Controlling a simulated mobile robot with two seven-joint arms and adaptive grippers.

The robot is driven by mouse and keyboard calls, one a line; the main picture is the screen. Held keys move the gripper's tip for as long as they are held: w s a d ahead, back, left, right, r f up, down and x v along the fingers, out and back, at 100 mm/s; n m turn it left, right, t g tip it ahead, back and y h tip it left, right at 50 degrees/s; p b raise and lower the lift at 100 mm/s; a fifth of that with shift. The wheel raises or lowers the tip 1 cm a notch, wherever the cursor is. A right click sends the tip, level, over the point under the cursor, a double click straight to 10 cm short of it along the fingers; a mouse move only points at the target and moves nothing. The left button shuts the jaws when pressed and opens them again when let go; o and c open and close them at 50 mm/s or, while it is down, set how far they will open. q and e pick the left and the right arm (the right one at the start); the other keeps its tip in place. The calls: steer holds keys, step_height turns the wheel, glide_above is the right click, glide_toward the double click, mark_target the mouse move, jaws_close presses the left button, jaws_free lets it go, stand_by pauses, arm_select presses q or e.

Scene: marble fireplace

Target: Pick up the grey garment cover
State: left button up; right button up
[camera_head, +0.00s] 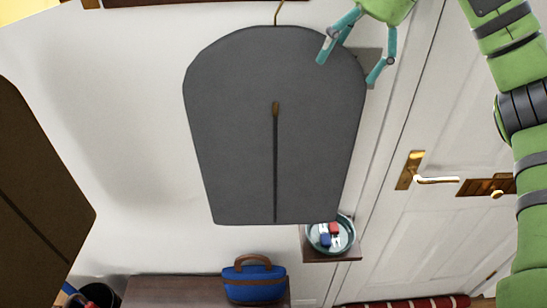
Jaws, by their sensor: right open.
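The grey garment cover (232,130) hangs by a hook from above, against the white wall in the middle of the view. It has a rounded top and a dark central zip with a brown pull. My right gripper (349,68) is at its upper right edge, with teal fingers spread. The left finger overlaps the cover in the picture and the right finger is just outside its edge. I cannot tell whether either touches it. The gripper is empty. My left gripper is not in view.
A brown garment cover (40,190) hangs at the left. Below are a blue bag (254,279) on a dark bench (160,292) and a bowl (345,240) with small items on a small shelf (347,256). A white door (440,120) with a brass handle (410,170) is at the right.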

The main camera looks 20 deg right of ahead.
mark_target(333, 72)
steer(key=x, duration=0.1)
steer(key=p+x, duration=0.1)
steer(key=x, duration=0.1)
steer(key=shift+w+a+f+p, duration=0.15)
steer(key=shift+w+a+p, duration=0.15)
steer(key=shift+p, duration=0.05)
steer(key=shift+x, duration=1.25)
steer(key=c, duration=1.8)
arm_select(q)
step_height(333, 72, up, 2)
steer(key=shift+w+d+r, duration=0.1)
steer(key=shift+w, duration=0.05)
